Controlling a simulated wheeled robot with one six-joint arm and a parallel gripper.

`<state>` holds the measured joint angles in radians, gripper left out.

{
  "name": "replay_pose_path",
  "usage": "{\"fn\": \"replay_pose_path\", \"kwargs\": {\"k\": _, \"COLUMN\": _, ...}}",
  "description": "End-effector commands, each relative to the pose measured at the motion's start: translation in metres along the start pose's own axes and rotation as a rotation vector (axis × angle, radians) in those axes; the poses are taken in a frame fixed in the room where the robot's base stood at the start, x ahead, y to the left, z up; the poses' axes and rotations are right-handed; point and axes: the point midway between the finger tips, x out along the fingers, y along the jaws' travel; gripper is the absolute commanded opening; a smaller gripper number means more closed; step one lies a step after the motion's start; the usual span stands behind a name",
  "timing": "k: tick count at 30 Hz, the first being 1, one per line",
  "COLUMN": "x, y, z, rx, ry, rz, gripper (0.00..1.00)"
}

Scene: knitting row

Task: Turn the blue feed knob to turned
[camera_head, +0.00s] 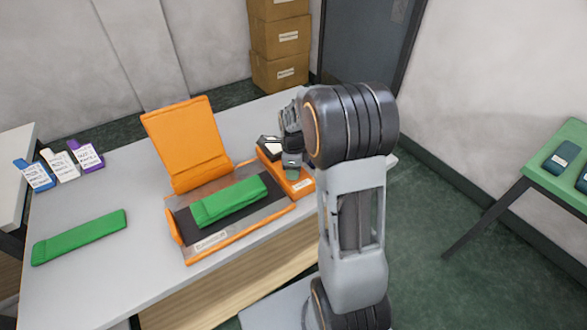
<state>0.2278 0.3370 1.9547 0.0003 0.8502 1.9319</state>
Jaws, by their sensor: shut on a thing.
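My gripper (291,168) points down at a small orange box (303,186) on the right side of an orange machine (187,140). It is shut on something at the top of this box. The blue feed knob is not clearly visible. My fingers cover that spot, where the knob appears to be held. The machine's orange lid stands open, tilted back. A folded green knitted piece (230,201) lies on its dark bed.
Another green strip (80,237) lies on the grey table (130,285) at left. Several labelled items (62,166) stand at the far left. Cardboard boxes (279,40) are stacked behind. A green table (545,185) with dark items is at right.

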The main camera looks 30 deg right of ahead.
Motion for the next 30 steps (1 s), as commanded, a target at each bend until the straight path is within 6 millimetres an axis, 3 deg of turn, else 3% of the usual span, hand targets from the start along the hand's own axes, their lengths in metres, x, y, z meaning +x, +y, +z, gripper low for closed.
{"fn": "replay_pose_path", "kwargs": {"k": 15, "x": -0.0008, "y": -0.0006, "z": 0.0000, "rx": 0.377, "ry": -0.001, "rz": -0.002, "gripper": 0.18}}
{"fn": "replay_pose_path", "kwargs": {"k": 30, "x": -0.0011, "y": -0.0008, "z": 0.0001, "rx": 0.491, "ry": -0.001, "rz": -0.003, "gripper": 0.18}}
